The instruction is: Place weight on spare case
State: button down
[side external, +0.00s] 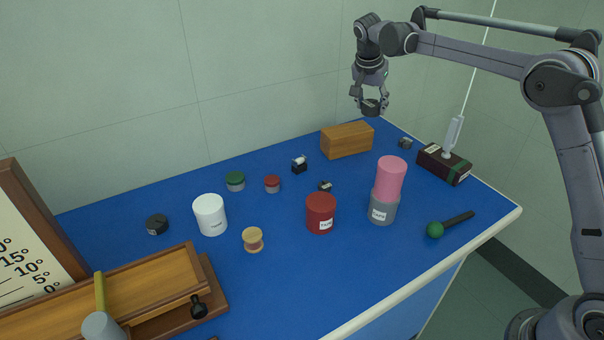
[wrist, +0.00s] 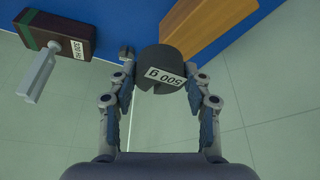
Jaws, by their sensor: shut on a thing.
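My gripper (side external: 372,101) is high above the back of the blue table, shut on a dark grey slotted weight (side external: 374,109). In the wrist view the weight (wrist: 160,62) sits between both fingers (wrist: 161,88), its slot and white "500 g" label showing. The picture shows no readable "spare case" label. A plain wooden box (side external: 347,140) stands on the table below and left of the weight in the side view; part of it also shows in the wrist view (wrist: 208,22). The weight is apart from this box, and nothing is seen on its top.
A red container (side external: 321,213) and several small items occupy the middle. A small dark object (side external: 405,143) sits near the box.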

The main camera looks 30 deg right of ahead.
jog(key=s+d+r, duration=0.3)
jog(key=d, duration=0.1)
send_over(355, 132)
jog(key=a, duration=0.1)
jog(key=f, duration=0.6)
jog(key=shift+s+a+f, duration=0.15)
jog(key=shift+s+f, duration=0.15)
jog(key=shift+s, duration=0.05)
jog(key=shift+f, duration=1.95)
jog(key=shift+f, duration=0.1)
jog(key=c, duration=0.6)
grip_release()
jog(key=shift+f, duration=0.1)
